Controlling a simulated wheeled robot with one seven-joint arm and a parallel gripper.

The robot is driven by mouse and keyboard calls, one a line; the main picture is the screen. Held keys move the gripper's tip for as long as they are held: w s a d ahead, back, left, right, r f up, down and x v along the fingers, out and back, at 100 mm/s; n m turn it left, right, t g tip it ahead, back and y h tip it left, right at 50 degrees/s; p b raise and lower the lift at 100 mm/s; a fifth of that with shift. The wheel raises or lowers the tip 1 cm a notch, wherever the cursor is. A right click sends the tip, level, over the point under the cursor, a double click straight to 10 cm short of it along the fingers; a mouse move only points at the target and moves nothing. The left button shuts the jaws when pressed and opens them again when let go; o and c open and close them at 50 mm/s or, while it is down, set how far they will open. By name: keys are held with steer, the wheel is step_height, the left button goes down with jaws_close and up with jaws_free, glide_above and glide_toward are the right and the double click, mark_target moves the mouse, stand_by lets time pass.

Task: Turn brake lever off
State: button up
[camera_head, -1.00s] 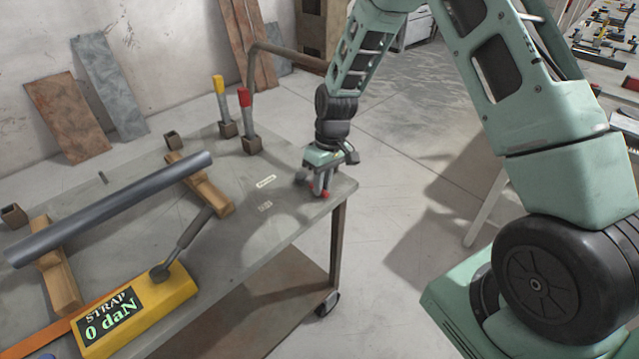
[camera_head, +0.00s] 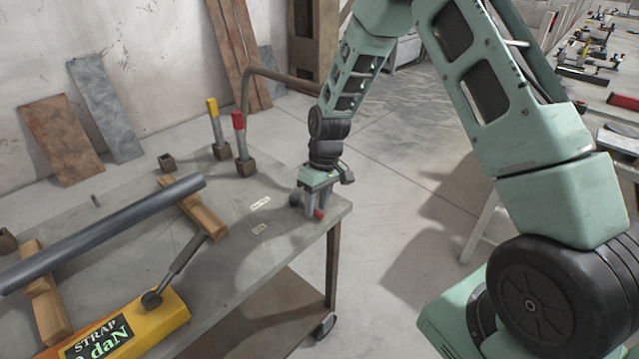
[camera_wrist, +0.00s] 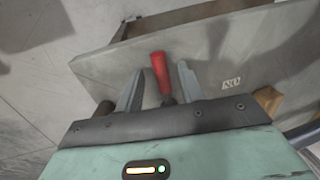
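The brake lever has a red handle (camera_head: 319,213) and stands at the near right corner of the grey table (camera_head: 285,222). In the wrist view the red handle (camera_wrist: 160,72) rises between the two fingers of my gripper (camera_wrist: 160,84), with a gap visible on both sides. My gripper (camera_head: 312,207) is open around the lever, pointing down at the table corner. In the head view my gripper hides most of the lever's shaft and base.
A long grey bar (camera_head: 100,232) rests on wooden blocks (camera_head: 205,215). Red-topped (camera_head: 240,140) and yellow-topped (camera_head: 215,120) posts stand behind.

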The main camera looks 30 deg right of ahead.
steer(key=w+d+r, duration=0.1)
steer(key=d+r, duration=0.2)
steer(key=r, duration=1.3)
steer(key=shift+r+p, duration=0.3)
steer(key=shift+r, duration=0.05)
steer(key=shift+d, duration=0.1)
steer(key=s+a+r+n+p, duration=0.1)
steer(key=s+a+r+p, duration=0.15)
steer(key=s+a, duration=0.4)
steer(key=s+a+r+n+p, duration=0.1)
steer(key=s+a+r, duration=0.35)
steer(key=a, duration=0.35)
steer(key=s+a+r+n+p, duration=0.1)
steer(key=s+a, duration=0.1)
steer(key=s, duration=0.7)
steer(key=s+a+h+p, duration=0.1)
steer(key=s+a, duration=0.1)
steer(key=s, duration=0.8)
steer(key=shift+a+r+n+t+p, duration=0.15)
steer(key=shift+r+n+t+p, duration=0.15)
steer(key=shift+r+n+t, duration=0.1)
